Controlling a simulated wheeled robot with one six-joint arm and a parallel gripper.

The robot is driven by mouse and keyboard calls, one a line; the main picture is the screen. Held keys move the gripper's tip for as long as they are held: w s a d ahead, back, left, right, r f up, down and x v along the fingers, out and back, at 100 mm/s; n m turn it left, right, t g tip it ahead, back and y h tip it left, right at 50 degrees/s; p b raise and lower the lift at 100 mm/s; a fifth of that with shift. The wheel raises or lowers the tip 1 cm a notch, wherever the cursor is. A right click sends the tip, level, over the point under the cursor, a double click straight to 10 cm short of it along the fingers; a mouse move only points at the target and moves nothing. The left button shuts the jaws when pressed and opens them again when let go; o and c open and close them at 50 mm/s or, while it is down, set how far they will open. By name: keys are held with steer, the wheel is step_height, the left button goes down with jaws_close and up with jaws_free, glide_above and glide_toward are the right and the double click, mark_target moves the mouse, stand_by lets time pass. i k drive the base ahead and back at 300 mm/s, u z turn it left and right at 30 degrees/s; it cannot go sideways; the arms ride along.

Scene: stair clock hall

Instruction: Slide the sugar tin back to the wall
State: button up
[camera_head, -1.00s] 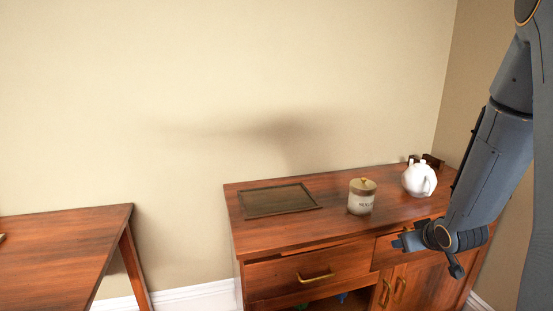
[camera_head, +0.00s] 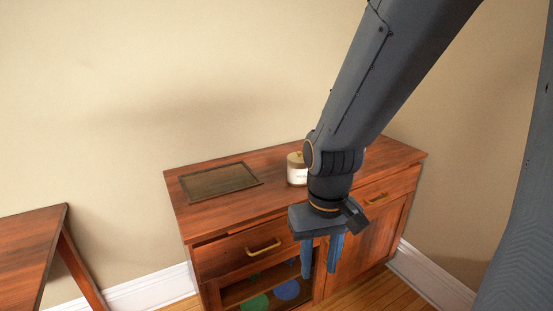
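The sugar tin (camera_head: 297,171), a white canister with a tan lid, stands upright on the wooden cabinet top, right of the tray. My arm covers part of its right side. My gripper (camera_head: 319,266) is in front of the cabinet, pointing down, its two blue fingers apart with nothing between them. It is nearer to me than the tin and not touching it. The wall (camera_head: 230,80) runs behind the cabinet (camera_head: 215,220).
A dark flat tray (camera_head: 220,181) lies on the cabinet top at left. Green (camera_head: 256,302) and blue (camera_head: 286,290) items sit on the open shelf below. A wooden table (camera_head: 28,250) stands at the left.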

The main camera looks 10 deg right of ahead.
mark_target(296, 168)
steer(key=z, duration=0.5)
steer(key=k, duration=1.2)
steer(key=u, duration=0.35)
steer(key=i, duration=0.55)
steer(key=u, duration=0.65)
steer(key=i, duration=0.8)
steer(key=z, duration=0.15)
